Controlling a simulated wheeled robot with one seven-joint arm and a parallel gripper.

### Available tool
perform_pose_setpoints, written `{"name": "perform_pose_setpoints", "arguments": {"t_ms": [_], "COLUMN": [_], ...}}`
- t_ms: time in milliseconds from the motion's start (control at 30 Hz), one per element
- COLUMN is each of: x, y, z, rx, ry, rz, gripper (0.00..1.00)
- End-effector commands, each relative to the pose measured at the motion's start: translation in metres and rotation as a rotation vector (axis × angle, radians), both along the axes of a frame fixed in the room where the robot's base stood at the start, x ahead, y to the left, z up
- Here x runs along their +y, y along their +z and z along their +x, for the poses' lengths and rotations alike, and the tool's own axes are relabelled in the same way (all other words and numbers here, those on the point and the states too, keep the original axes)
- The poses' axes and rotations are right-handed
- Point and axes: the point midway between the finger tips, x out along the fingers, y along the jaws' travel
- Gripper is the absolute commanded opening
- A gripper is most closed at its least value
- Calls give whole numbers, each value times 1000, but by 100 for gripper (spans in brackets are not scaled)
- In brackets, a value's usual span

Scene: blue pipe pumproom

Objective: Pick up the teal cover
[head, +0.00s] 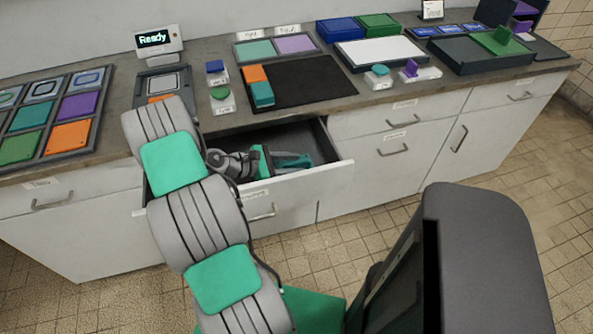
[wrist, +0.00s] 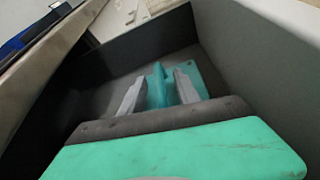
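The teal cover (head: 296,160) lies inside the open drawer (head: 318,180). In the wrist view the cover (wrist: 207,75) shows a flat plate with an upright ridge. My gripper (head: 272,160) reaches down into the drawer at the cover's left in the head view. In the wrist view my gripper (wrist: 160,82) has its two grey fingers apart, one on each side of the ridge. I cannot tell whether either finger touches it. Part of the cover is hidden behind the fingers and palm.
Drawer walls (wrist: 262,65) stand close around my gripper. On the counter above are a black tray (head: 305,82) with orange and teal pieces, small button blocks (head: 222,98), a "Ready" display (head: 155,39) and a colour tile rack (head: 52,112).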

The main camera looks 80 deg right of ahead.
Motion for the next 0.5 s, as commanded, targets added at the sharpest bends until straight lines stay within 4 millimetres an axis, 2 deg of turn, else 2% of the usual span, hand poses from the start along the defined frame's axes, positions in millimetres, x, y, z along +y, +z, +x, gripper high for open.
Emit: {"name": "perform_pose_setpoints", "arguments": {"t_ms": [67, 267, 500], "x": [-4, -6, -6], "y": [-3, -4, -4], "z": [-7, -7, -7], "rx": [-1, -1, -3], "ry": [-2, 2, 1], "rz": [1, -1, -1], "gripper": [38, 38, 20]}}
